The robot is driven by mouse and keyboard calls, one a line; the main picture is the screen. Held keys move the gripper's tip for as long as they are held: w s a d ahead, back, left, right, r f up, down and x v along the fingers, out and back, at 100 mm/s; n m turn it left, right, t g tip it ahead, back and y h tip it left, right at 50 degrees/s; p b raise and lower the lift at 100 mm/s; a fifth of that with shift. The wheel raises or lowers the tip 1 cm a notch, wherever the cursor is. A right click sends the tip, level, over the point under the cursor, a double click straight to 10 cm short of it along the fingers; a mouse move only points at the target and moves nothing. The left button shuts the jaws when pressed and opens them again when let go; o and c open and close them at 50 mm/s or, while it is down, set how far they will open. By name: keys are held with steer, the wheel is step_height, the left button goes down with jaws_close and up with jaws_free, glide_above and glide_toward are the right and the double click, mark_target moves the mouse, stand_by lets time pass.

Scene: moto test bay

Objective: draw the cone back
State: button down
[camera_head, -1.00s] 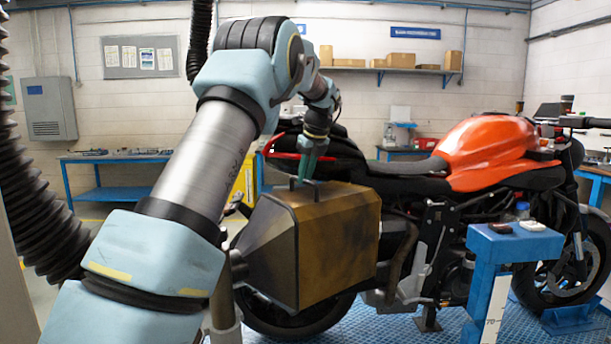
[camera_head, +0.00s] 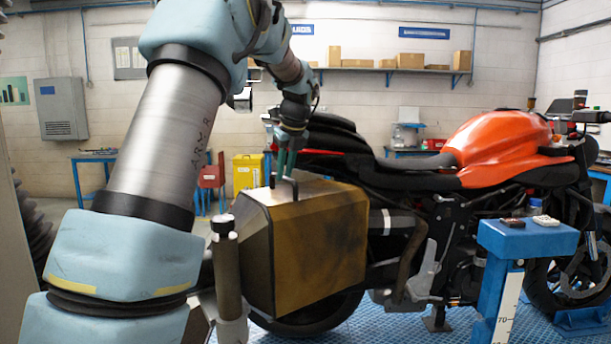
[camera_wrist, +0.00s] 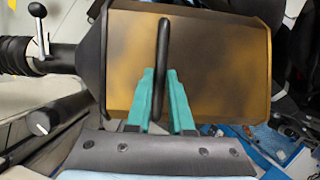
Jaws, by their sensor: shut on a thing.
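The cone (camera_head: 318,245) is a large brown and dark grey box-shaped hood beside the rear of the motorcycle (camera_head: 490,150). A black bar handle (camera_head: 284,190) stands on its top. My gripper (camera_head: 287,165) comes down from above and its green fingers are shut on that handle. In the wrist view the handle (camera_wrist: 163,50) runs between the two green fingers of my gripper (camera_wrist: 166,85), with the cone's top (camera_wrist: 215,65) below. A grey exhaust pipe (camera_head: 396,222) shows to the right of the cone, with a gap at its rim. The cone's underside is hidden.
A dark post with a knob (camera_head: 226,265) stands left of the cone. A blue stand (camera_head: 525,240) with small items on top is at the right. A yellow bin (camera_head: 247,173) and red chair (camera_head: 211,178) are behind. Blue checkered floor plate (camera_head: 390,325) lies under the motorcycle.

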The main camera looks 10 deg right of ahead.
mark_target(268, 198)
steer(key=a, duration=0.1)
steer(key=s+a, duration=0.1)
steer(key=a, duration=0.2)
steer(key=shift+s+a, duration=0.3)
steer(key=shift+s, duration=0.05)
steer(key=shift+a+f, duration=0.1)
steer(key=c, duration=0.8)
jaws_free()
steer(key=shift+c, duration=0.2)
steer(key=shift+o, duration=0.2)
steer(key=shift+s+r, duration=0.1)
steer(key=shift+r, duration=0.15)
steer(key=b+v, duration=0.2)
steer(key=v, duration=0.8)
steer(key=shift+r, duration=0.2)
steer(key=shift+s, duration=0.1)
